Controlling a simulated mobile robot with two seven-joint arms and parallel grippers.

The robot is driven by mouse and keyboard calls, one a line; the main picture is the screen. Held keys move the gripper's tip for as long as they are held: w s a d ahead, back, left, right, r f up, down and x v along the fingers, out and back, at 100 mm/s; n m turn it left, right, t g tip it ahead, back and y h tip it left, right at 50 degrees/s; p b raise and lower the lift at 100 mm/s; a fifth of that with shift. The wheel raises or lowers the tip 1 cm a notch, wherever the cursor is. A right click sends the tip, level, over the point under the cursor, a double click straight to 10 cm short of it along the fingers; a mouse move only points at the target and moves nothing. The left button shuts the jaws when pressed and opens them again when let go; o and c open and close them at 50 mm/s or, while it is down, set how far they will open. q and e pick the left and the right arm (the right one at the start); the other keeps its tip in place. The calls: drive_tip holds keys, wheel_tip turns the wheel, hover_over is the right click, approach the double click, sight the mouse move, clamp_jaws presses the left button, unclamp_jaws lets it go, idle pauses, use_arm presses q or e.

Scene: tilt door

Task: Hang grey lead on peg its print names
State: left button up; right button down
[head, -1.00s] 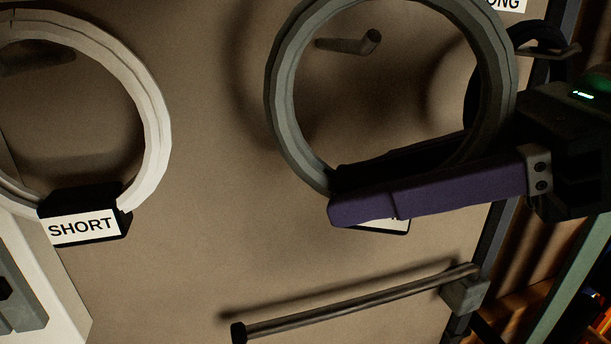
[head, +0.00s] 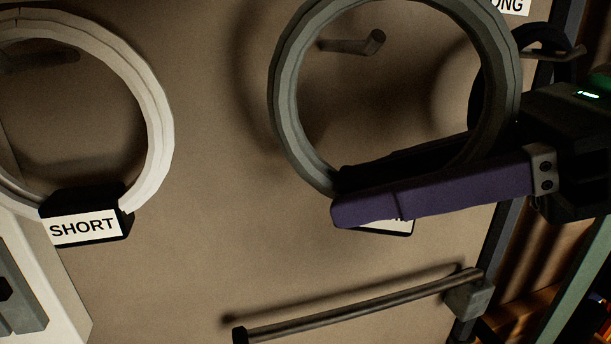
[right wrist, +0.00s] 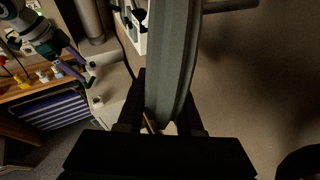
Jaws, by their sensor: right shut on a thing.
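The grey lead (head: 285,100) is a coiled ring held up in front of the brown panel. My right gripper (head: 345,195) is shut on its lower part, at the dark block with a white label (head: 385,227). The purple finger covers most of that print, so I cannot read it. A bare peg (head: 348,45) shows through the ring's opening, behind it. In the right wrist view the lead (right wrist: 172,60) stands between the fingers, with a peg (right wrist: 230,5) beside it on the panel side. My left gripper (right wrist: 88,68) is there at upper left, its purple fingers apart and empty.
A white ring (head: 158,110) labelled SHORT (head: 83,227) hangs at the left. A sign ending in "ONG" (head: 512,4) is cut off at top right, above a dark ring (head: 545,40). A metal bar (head: 350,310) sticks out low on the panel (head: 220,180).

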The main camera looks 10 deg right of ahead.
drive_tip(key=shift+w, duration=0.2)
drive_tip(key=shift+w, duration=0.35)
drive_tip(key=shift+w+b, duration=0.15)
drive_tip(key=shift+b, duration=0.15)
drive_tip(key=shift+w, duration=0.15)
drive_tip(key=shift+w, duration=0.1)
drive_tip(key=shift+w, duration=0.35)
drive_tip(key=shift+w+b, duration=0.45)
drive_tip(key=shift+w, duration=0.25)
drive_tip(key=shift+w+a+f, duration=0.1)
drive_tip(key=shift+w+f, duration=0.05)
drive_tip(key=shift+f, duration=0.05)
idle(0.3)
drive_tip(key=shift+w+f+b, duration=0.2)
drive_tip(key=shift+w+b, duration=0.1)
drive_tip(key=shift+b, duration=0.25)
